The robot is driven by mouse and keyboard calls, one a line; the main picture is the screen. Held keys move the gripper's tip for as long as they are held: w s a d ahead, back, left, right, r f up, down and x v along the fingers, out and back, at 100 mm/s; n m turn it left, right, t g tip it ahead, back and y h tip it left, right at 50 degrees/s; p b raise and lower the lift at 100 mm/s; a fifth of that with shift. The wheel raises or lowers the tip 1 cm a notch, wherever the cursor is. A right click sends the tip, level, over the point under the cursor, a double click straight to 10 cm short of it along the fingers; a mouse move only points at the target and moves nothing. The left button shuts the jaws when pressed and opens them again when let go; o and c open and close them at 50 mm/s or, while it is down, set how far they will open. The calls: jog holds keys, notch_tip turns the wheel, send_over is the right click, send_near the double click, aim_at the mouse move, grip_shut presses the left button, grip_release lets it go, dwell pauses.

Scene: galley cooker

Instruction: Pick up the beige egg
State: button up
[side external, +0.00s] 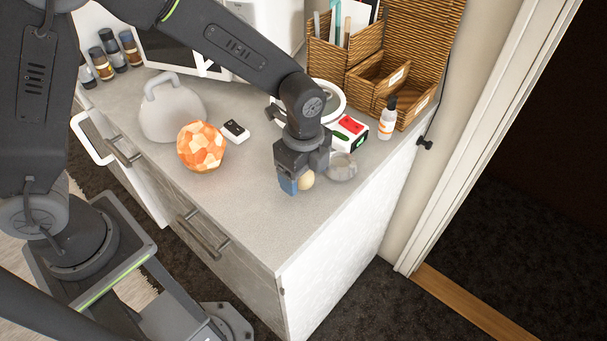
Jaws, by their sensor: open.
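The beige egg (307,180) rests on the grey counter, partly hidden behind my gripper. My gripper (292,187) points down right at the egg, with its blue fingertip low over the counter. The jaws are open. One finger covers the left part of the egg, and I cannot tell whether the other finger is beyond it or whether anything touches.
A grey stone-like bowl (342,167) stands close to the right of the egg. A red-and-white box (350,130), a small bottle (388,118) and wicker organisers (375,75) are behind. An orange faceted lamp (201,147) and grey kettlebell shape (172,110) stand left. The front counter (265,235) is clear.

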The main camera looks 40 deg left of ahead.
jog(key=shift+f, duration=0.15)
jog(key=c, duration=0.8)
